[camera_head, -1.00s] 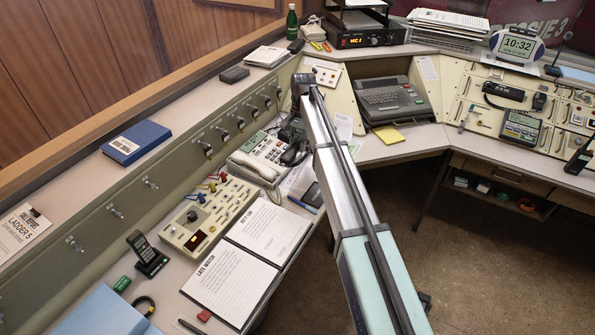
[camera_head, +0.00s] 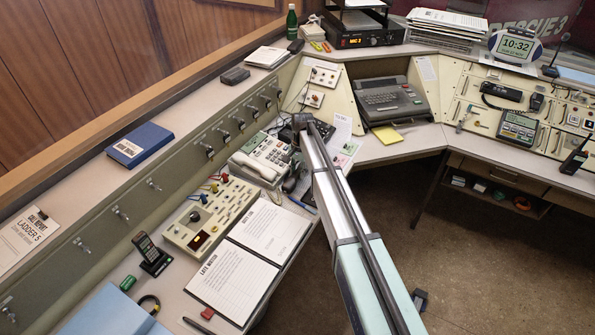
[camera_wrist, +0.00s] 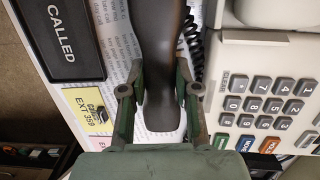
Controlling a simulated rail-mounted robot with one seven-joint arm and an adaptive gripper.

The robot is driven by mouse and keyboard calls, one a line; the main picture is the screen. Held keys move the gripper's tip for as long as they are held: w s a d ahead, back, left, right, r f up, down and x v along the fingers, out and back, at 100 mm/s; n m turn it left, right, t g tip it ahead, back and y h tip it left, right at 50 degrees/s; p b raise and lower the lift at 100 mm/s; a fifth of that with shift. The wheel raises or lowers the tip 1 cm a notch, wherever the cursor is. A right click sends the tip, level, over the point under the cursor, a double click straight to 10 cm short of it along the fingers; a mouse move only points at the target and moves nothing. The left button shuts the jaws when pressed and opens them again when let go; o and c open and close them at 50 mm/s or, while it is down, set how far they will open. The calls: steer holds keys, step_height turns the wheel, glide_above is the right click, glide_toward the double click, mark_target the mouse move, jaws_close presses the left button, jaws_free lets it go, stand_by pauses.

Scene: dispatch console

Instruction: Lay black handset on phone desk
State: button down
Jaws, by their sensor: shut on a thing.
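The black handset (camera_wrist: 160,60) is long and dark, and it lies lengthwise between the two fingers of my gripper (camera_wrist: 158,92) in the wrist view. The gripper is shut on it. In the head view my gripper (camera_head: 295,165) is beside the right edge of the cream desk phone (camera_head: 262,158), and a dark end of the handset (camera_head: 290,184) shows below it. The phone keypad (camera_wrist: 262,100) is right of the handset in the wrist view. A black coiled cord (camera_wrist: 191,45) runs between handset and phone. Whether the handset touches the surface below, I cannot tell.
A black "CALLED" panel (camera_wrist: 62,38) and a yellow label (camera_wrist: 85,108) lie left of the handset over printed paper. A cream control box (camera_head: 208,213) with plugs and an open logbook (camera_head: 233,284) are nearer. A typewriter-like terminal (camera_head: 390,100) stands behind to the right.

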mark_target(300, 168)
steer(key=shift+f, duration=0.1)
steer(key=c, duration=0.8)
jaws_free()
steer(key=shift+c, duration=0.2)
step_height(300, 168, up, 12)
steer(key=w+b, duration=0.1)
steer(key=b, duration=0.3)
steer(key=shift+w+d, duration=0.35)
steer(key=shift+d, duration=0.05)
